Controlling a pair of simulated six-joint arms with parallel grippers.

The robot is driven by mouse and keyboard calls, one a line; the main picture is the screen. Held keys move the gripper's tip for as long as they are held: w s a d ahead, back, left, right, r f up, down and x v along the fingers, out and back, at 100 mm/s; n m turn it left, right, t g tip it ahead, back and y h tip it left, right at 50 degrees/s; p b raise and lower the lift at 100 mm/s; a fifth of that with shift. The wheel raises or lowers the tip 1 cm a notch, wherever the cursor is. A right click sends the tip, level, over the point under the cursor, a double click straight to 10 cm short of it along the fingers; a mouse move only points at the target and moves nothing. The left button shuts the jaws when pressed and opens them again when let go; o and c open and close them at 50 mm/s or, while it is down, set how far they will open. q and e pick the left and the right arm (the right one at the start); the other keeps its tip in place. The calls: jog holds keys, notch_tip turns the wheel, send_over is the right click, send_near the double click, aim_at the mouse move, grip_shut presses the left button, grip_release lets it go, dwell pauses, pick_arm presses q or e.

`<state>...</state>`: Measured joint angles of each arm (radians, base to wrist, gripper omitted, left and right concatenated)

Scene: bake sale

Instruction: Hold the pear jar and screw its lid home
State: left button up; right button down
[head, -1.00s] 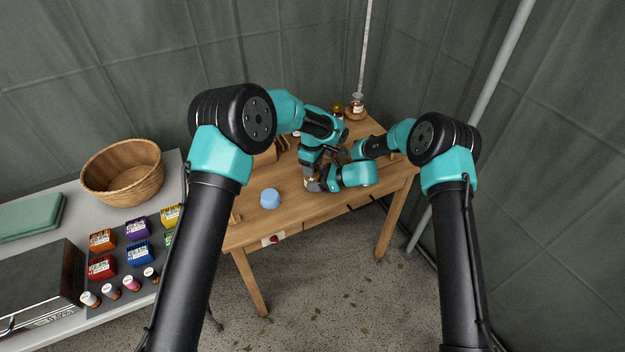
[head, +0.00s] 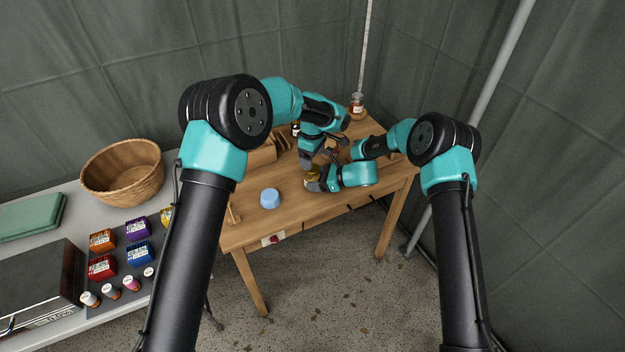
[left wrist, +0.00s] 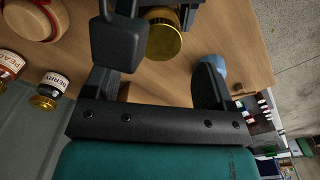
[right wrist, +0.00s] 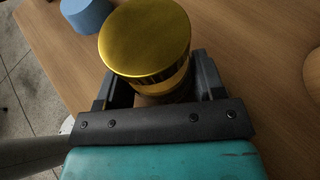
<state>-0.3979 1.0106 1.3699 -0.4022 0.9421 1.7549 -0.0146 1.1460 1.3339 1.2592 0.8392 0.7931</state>
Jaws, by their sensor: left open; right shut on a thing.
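The pear jar shows in the right wrist view as a glass body (right wrist: 165,88) under a broad gold lid (right wrist: 145,40). The lid sits on top of the jar; its threads are hidden. My right gripper (right wrist: 160,88) is shut around the jar below the lid. In the head view the jar (head: 312,179) is small, near the table's front edge, with my right gripper (head: 319,184) beside it. My left gripper (head: 308,160) is open and empty, just above and behind the jar. The gold lid also shows in the left wrist view (left wrist: 164,40), apart from the left fingers.
A blue rounded object (head: 269,198) stands left of the jar on the wooden table (head: 290,225). Labelled jars (left wrist: 50,86) and a round wooden stand (left wrist: 50,30) are farther back. A side table at left holds a basket (head: 122,172) and several coloured boxes.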

aim_at(313, 177)
pick_arm(q)
jog(key=shift+r, duration=0.1)
jog(key=shift+c, duration=0.4)
jog(key=r+n, duration=0.1)
jog(key=n, duration=0.1)
jog(key=shift+r+n, duration=0.2)
jog(key=shift+n, duration=0.1)
notch_tip(313, 177, up, 2)
jog(key=n, duration=0.3)
jog(key=shift+n, duration=0.4)
jog(key=shift+f, duration=0.1)
jog(key=shift+f, duration=3.9)
jog(key=shift+c, duration=0.4)
jog(key=c, duration=0.9)
jog(key=shift+o, duration=0.2)
jog(key=m, duration=0.6)
